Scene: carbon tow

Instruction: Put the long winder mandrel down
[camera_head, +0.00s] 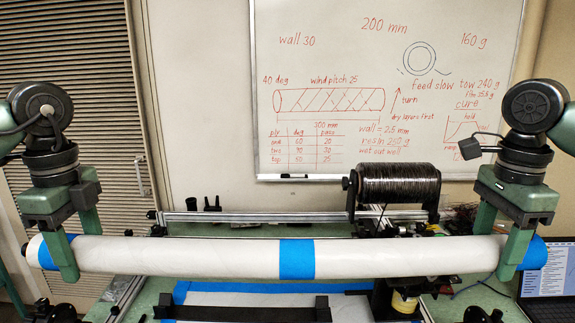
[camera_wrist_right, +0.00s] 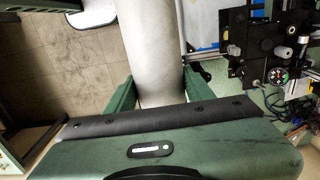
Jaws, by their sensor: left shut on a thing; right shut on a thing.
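The long winder mandrel (camera_head: 200,256) is a pale tube with blue bands at its middle and near both ends. It lies across the head view, nearly level, in front of the winder bench. My left gripper (camera_head: 80,245) is shut on its left end by the blue band. My right gripper (camera_head: 512,250) is shut on its right end. In the right wrist view the mandrel (camera_wrist_right: 158,60) runs away from the camera between the green fingers (camera_wrist_right: 152,95). The mandrel appears raised above the bench; whether anything supports it from below is hidden.
A spool of dark tow (camera_head: 399,183) stands on the winder behind the mandrel. A black bar (camera_head: 245,311) lies in front of it over a blue-edged white sheet (camera_head: 250,298). A laptop (camera_head: 546,283) is at right. A whiteboard (camera_head: 390,60) hangs on the wall. Tiled floor (camera_wrist_right: 70,65) shows beside the mandrel.

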